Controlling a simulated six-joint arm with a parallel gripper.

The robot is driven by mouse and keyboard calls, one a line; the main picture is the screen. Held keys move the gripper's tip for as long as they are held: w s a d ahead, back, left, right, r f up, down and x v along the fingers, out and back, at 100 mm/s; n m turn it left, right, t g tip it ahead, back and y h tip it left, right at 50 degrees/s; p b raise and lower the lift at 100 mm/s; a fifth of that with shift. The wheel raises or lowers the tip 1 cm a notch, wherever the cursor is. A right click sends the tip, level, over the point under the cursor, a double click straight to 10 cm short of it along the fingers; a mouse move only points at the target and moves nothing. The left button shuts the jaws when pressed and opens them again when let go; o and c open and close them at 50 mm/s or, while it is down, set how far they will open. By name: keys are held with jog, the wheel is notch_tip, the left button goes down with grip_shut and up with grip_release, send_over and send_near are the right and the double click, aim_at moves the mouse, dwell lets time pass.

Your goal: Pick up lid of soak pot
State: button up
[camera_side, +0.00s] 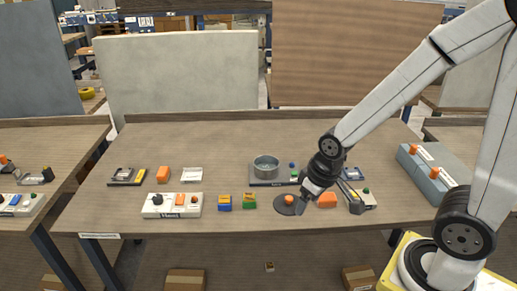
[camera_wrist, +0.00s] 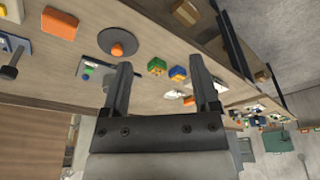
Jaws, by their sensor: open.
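The lid (camera_side: 289,203), a flat dark disc with an orange knob, lies on the table in front of the soak pot. The soak pot (camera_side: 265,165) is a grey round open vessel on a dark base at the table's middle. My gripper (camera_side: 304,205) is low at the lid's right side in the side view, partly in front of its edge. Contact cannot be told. In the wrist view my gripper (camera_wrist: 160,62) is open with nothing between its fingers. There the lid (camera_wrist: 118,43) shows just beyond the left fingertip, outside the gap.
Green (camera_side: 249,201) and blue (camera_side: 224,202) blocks stand left of the lid. An orange block (camera_side: 327,200) is close on the right. A white control box (camera_side: 172,206) is farther left. A grey box with orange knobs (camera_side: 432,172) is far right.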

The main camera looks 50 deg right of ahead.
jog(key=g, duration=0.2)
send_near(289, 197)
jog(key=shift+s+a+f, duration=0.1)
jog(key=shift+a+f, duration=0.3)
jog(key=shift+a, duration=0.05)
jog(key=shift+w+d+f+g, duration=0.25)
jog(key=shift+d+g, duration=0.05)
jog(key=shift+d, duration=0.05)
jog(key=shift+f, duration=1.3)
jog(key=shift+f, duration=0.1)
jog(key=shift+f, duration=2.5)
